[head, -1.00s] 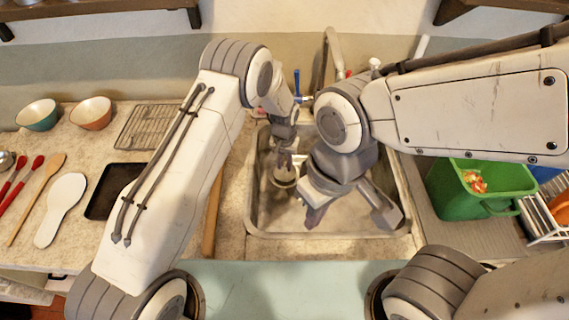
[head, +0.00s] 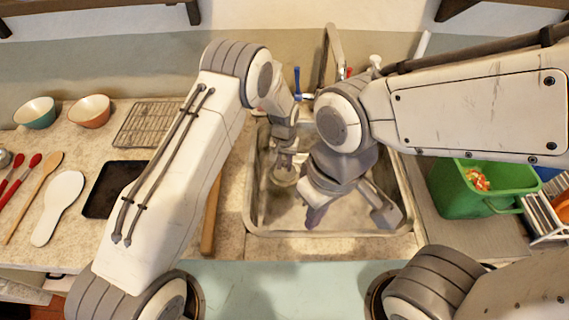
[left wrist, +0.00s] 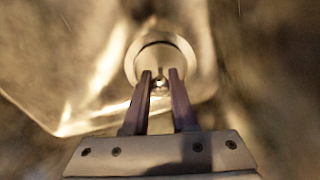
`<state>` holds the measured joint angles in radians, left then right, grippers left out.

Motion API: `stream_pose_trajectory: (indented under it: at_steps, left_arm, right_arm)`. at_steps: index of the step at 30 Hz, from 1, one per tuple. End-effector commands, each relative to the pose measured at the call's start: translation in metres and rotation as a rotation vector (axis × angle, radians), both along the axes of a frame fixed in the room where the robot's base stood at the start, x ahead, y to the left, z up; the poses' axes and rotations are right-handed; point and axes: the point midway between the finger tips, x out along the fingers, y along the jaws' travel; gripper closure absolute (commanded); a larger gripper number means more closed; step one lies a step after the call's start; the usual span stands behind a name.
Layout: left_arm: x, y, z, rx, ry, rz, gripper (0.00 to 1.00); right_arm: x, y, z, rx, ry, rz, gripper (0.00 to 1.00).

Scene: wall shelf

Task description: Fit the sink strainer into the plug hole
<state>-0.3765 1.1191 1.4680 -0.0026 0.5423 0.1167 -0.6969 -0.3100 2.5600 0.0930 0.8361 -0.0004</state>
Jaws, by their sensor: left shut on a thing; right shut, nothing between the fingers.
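My left gripper (head: 287,162) reaches down into the left part of the metal sink basin (head: 262,222). It is shut on the sink strainer (head: 284,178), a small round metal piece held below the fingers. In the left wrist view the strainer (left wrist: 160,50) shows as a pale disc with a small centre knob between the fingertips (left wrist: 160,76). The plug hole cannot be made out clearly; the strainer and gripper cover that area. My right gripper (head: 315,215) is shut and empty, over the basin to the right of the left gripper.
The tap (head: 331,55) stands behind the basin. A green bin (head: 470,195) is to the right. On the left counter are two bowls (head: 90,111), a wire rack (head: 146,124), a dark tray (head: 108,190) and several utensils. My right arm crosses above the sink's right side.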

Motion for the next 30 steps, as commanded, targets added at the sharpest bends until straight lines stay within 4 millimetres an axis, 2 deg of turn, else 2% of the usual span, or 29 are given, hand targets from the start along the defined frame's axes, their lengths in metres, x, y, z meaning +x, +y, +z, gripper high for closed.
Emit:
stream_pose_trajectory:
  at_steps: [14, 15, 17, 26, 30]
  left_arm:
    - [0.000, 0.000, -0.013, 0.000, 0.000, 0.000, 1.00]
    - [0.000, 0.000, -0.011, 0.000, -0.001, 0.000, 0.59]
    - [0.000, 0.000, -0.011, 0.000, 0.000, 0.000, 0.40]
    - [0.000, 0.000, -0.011, 0.000, 0.000, 0.000, 0.40]
    - [0.001, 0.000, -0.001, -0.001, -0.002, 0.000, 0.40]
  right_arm:
    - [0.000, 0.000, -0.010, 0.000, 0.000, 0.000, 1.00]
    - [0.000, 0.000, -0.009, 0.000, 0.000, 0.000, 1.00]
    - [0.000, 0.000, -0.009, 0.000, 0.000, 0.000, 1.00]
    - [0.000, 0.000, -0.009, 0.000, 0.000, 0.000, 1.00]
    - [0.000, 0.000, -0.011, 0.000, 0.000, 0.000, 1.00]
